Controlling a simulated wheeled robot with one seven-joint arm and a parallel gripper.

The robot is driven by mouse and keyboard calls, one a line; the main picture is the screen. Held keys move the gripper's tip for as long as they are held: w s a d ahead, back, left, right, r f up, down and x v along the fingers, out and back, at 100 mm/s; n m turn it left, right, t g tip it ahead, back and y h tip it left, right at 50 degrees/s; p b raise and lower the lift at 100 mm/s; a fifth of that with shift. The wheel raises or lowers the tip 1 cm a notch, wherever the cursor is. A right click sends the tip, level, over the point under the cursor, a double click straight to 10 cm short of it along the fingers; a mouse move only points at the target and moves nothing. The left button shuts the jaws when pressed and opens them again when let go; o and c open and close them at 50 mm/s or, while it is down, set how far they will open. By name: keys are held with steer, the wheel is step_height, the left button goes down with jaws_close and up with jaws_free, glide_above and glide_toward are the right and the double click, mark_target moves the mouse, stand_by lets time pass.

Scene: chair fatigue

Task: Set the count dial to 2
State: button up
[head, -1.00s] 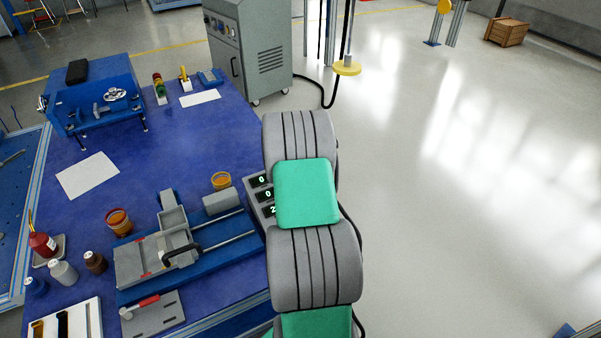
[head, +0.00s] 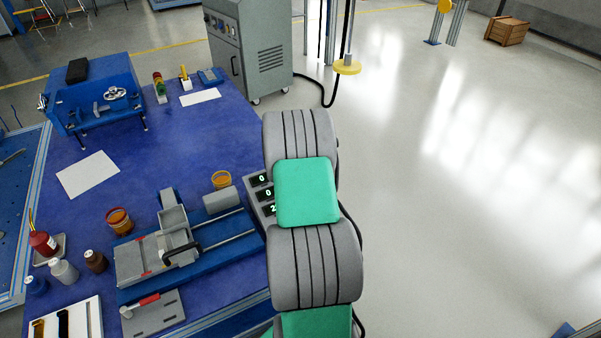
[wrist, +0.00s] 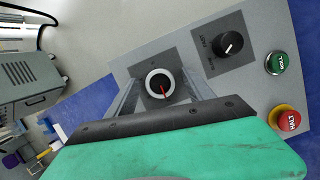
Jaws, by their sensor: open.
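In the wrist view a round dial (wrist: 161,86) with a white ring, dark centre and red pointer line sits on a grey panel. My gripper (wrist: 163,91) is open, its two fingers on either side of this dial. I cannot tell whether they touch it. Its green and black body covers the lower part of that view. In the head view my arm hides the dial and the gripper. A grey box with small displays (head: 264,194) shows 0, 0 and 2 from top to bottom, just left of my arm.
A second black knob (wrist: 231,44), a green button (wrist: 276,62) and a red button (wrist: 287,120) are on the same panel. A slide fixture (head: 220,235), cups and bottles stand on the blue table (head: 150,160).

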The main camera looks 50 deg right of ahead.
steer(key=p+v, duration=0.1)
steer(key=v, duration=0.6)
steer(key=shift+r, duration=0.4)
steer(key=shift+s+a, duration=0.1)
steer(key=a+r+m+t+y+p, duration=0.15)
steer(key=a+r+m+p, duration=0.55)
steer(key=a+r, duration=1.15)
steer(key=s+a+r+m+y+p, duration=0.1)
steer(key=s+a+r+p, duration=0.4)
steer(key=a, duration=0.5)
steer(key=s+a+r+m+y+p, duration=0.2)
steer(key=s+a+r+p, duration=0.3)
steer(key=s+a, duration=0.3)
steer(key=a+r+m+g, duration=0.1)
steer(key=a, duration=0.2)
steer(key=shift+s+m, duration=0.3)
steer(key=shift+s, duration=0.1)
